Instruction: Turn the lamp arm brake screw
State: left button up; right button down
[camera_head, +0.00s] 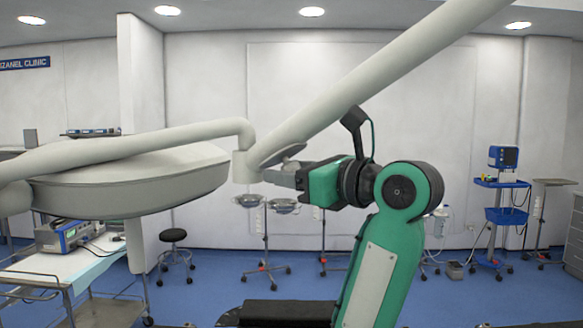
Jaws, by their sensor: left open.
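The white lamp arm (380,85) slopes down from the upper right to a joint (245,165) in the middle of the head view. A grey, flattened piece (284,153) sits at this joint; I cannot tell for sure whether it is the brake screw. My left gripper (276,177) is just right of the joint, pointing left, with its fingers close to the lamp arm's lower end. It is open. The fingertips overlap the joint in the picture, and whether they touch it is unclear. My right gripper is not in view.
The large white lamp head (130,185) hangs left of the joint on a curved arm (150,140). A cart with a blue device (68,235) stands at lower left. A stool, instrument stands and a blue trolley (495,215) stand farther back, by the wall.

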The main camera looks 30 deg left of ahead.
pick_arm(q)
jog(key=c, duration=1)
